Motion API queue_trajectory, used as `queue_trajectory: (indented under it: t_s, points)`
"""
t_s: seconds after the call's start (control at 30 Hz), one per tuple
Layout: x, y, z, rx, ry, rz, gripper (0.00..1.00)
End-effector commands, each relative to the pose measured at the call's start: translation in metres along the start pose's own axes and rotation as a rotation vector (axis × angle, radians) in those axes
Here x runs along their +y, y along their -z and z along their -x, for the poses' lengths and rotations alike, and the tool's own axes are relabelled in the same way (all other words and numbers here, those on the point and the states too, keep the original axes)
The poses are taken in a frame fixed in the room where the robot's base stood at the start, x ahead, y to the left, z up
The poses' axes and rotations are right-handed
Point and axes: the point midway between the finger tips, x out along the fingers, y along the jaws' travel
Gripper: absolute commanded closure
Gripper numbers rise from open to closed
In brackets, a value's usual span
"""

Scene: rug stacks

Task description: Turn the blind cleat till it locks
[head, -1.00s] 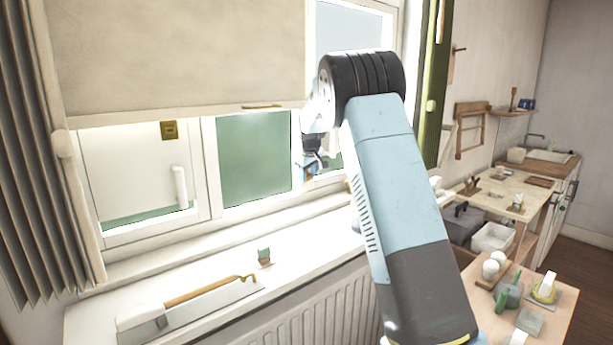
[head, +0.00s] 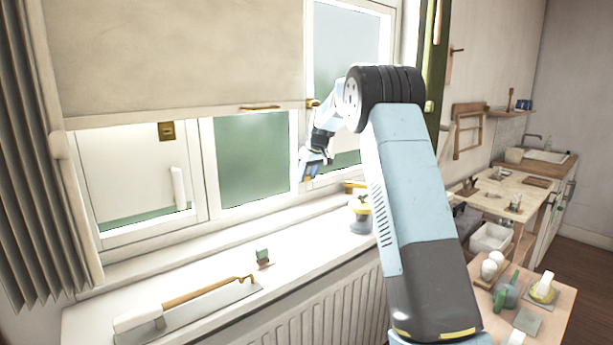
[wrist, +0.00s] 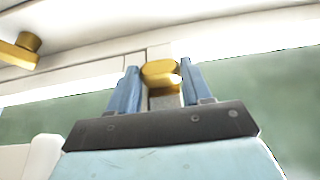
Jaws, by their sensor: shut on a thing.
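The brass cleat (wrist: 161,74) is a rounded gold piece on a short grey stem, set against the pale window frame in the wrist view. The two blue fingers of my gripper (wrist: 160,82) stand on either side of it, shut on it. In the head view my gripper (head: 307,174) is at the window post, below the blind's lower edge. The cleat is mostly hidden by the fingers there, and its exact angle cannot be told. The blind (head: 180,55) hangs partway down over the window.
A second brass fitting (wrist: 22,48) shows at the upper left of the wrist view. A side table with several objects stands at the lower right.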

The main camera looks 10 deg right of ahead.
Motion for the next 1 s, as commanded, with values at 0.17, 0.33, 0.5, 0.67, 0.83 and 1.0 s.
queue_trajectory:
  t_s: [0.17, 0.33, 0.5, 0.67, 0.83, 1.0]
  points:
    - [-0.004, -0.001, -0.004, -0.005, 0.008, 0.0, 0.81]
    - [-0.003, 0.0, -0.003, -0.003, 0.006, 0.0, 0.4]
    - [-0.002, 0.0, -0.002, -0.001, 0.003, -0.001, 0.26]
    - [-0.001, 0.0, -0.001, 0.0, 0.001, -0.001, 0.26]
    - [0.0, 0.0, 0.005, 0.002, 0.0, -0.001, 0.26]
    - [0.0, 0.0, 0.028, 0.003, -0.001, -0.002, 0.26]
